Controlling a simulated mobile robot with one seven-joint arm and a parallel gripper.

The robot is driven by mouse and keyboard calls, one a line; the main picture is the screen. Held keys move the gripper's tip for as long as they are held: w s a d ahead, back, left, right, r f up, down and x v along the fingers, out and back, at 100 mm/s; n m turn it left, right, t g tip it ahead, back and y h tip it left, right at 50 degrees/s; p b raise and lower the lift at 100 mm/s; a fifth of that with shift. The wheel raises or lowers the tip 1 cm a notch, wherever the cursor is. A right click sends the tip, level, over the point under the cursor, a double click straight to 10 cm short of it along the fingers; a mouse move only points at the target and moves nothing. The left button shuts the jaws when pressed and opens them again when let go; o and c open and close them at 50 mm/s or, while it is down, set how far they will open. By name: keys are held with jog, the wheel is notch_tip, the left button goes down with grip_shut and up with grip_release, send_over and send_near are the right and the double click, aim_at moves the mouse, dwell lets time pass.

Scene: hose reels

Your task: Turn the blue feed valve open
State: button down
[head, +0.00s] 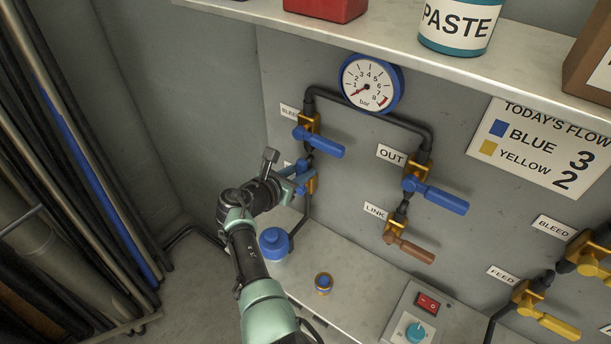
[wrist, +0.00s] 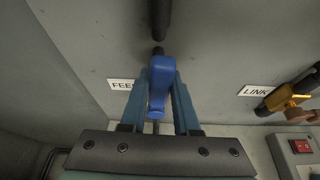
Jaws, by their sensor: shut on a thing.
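The blue feed valve sits on the pipe at the left of the wall panel, below the upper bleed valve. Its brass body (head: 312,185) shows in the head view, with its lever partly hidden by my gripper (head: 297,177). In the wrist view the blue lever (wrist: 161,82) stands between the two fingers of my gripper (wrist: 160,100), which is shut on it. There the lever runs roughly in line with the dark pipe (wrist: 160,20) above. The FEED label (wrist: 122,84) is just left of it.
A blue bleed lever (head: 318,142) is just above, and the blue out lever (head: 440,195) and brown link lever (head: 412,249) are to the right. The gauge (head: 369,84) reads near the low end. A blue-capped container (head: 274,244) stands on the ledge below.

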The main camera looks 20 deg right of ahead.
jog(key=shift+w+a+n, duration=0.2)
jog(key=shift+n, duration=0.1)
dwell(0.4)
jog(key=c, duration=0.6)
grip_release()
jog(key=shift+c, duration=0.2)
jog(key=shift+s+a+r, duration=0.2)
jog(key=shift+s+a, duration=0.05)
jog(key=shift+a, duration=0.05)
jog(key=p+v, duration=0.3)
jog(key=v, duration=0.9)
jog(key=shift+p, duration=0.3)
jog(key=shift+w+a+r, duration=0.1)
